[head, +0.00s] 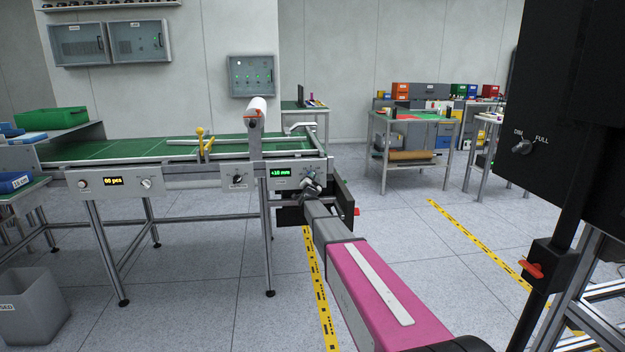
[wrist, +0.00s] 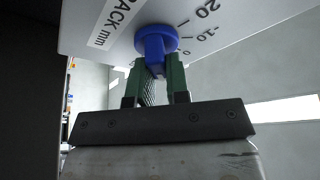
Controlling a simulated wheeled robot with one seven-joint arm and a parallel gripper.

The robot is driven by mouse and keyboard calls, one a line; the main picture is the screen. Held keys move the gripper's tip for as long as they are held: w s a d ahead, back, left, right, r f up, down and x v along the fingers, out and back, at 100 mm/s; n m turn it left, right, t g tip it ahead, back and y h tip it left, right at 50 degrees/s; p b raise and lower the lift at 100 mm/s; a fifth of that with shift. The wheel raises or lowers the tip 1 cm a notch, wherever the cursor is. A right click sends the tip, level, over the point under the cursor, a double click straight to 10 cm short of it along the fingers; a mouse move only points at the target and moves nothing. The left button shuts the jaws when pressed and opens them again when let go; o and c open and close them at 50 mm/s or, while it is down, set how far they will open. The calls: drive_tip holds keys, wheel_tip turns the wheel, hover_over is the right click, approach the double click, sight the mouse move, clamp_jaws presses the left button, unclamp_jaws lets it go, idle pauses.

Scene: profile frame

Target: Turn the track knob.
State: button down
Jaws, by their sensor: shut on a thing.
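The track knob (wrist: 156,42) is blue with a raised grip bar, on a pale panel (wrist: 225,22) lettered "ACK mm" with scale marks around it, in the wrist view. My gripper (wrist: 160,75) has green fingers, one on each side of the knob's bar, and is shut on it. In the head view my gripper (head: 311,185) is at the right end of the conveyor's front panel, beside a green display (head: 282,173) reading about +10 mm. The knob itself is mostly hidden there by my gripper.
A black cabinet (head: 570,70) stands close on the right. The floor between is clear.

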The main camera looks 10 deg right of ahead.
drive_tip(key=c, duration=1.1)
unclamp_jaws()
drive_tip(key=shift+s, duration=0.1)
drive_tip(key=v, duration=1)
drive_tip(key=shift+s+f, duration=0.15)
drive_tip(key=shift+s, duration=0.15)
drive_tip(key=shift+a, duration=0.1)
